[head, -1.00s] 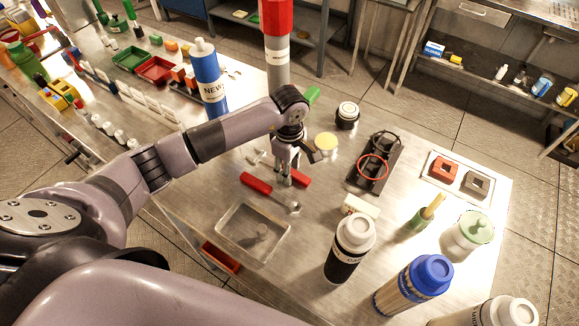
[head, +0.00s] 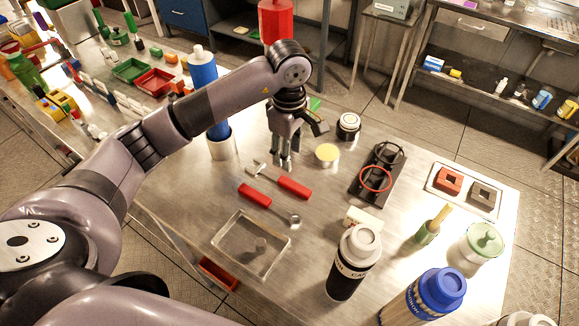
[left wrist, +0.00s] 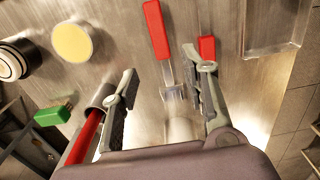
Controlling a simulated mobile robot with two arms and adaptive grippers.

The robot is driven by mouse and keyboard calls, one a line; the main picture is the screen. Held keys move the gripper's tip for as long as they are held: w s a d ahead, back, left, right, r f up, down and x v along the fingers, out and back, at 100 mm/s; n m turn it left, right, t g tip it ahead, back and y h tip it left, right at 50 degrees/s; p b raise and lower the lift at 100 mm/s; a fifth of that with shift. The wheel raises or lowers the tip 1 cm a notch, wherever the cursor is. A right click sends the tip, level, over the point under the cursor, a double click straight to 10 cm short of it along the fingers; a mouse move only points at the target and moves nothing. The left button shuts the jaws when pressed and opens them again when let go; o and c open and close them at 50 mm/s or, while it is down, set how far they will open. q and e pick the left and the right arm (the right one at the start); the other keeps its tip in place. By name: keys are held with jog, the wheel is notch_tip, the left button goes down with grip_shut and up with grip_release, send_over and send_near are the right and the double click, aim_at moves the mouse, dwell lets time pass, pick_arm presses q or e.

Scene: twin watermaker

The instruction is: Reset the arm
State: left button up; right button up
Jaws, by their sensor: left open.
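My left gripper (head: 283,162) hangs above the metal table in the head view, with its fingers pointing down. In the left wrist view its two fingers (left wrist: 166,82) are apart with nothing held between them. Two red-handled tools lie on the table below and in front of it. One red handle (head: 294,187) has a forked metal end, and the other (head: 255,195) has a round metal end. Both tools also show in the left wrist view, as a long red handle (left wrist: 157,30) and a shorter one (left wrist: 207,48). My right gripper is not in view.
A clear tray (head: 232,262) sits at the near edge. A black rack with a red ring (head: 376,180), a yellow disc (head: 327,153) and a black-and-white jar (head: 348,125) stand to the right. Several bottles crowd the near right. A blue bottle (head: 203,72) stands behind my arm.

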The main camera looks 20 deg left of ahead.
pick_arm(q)
jog(key=shift+r, duration=0.6)
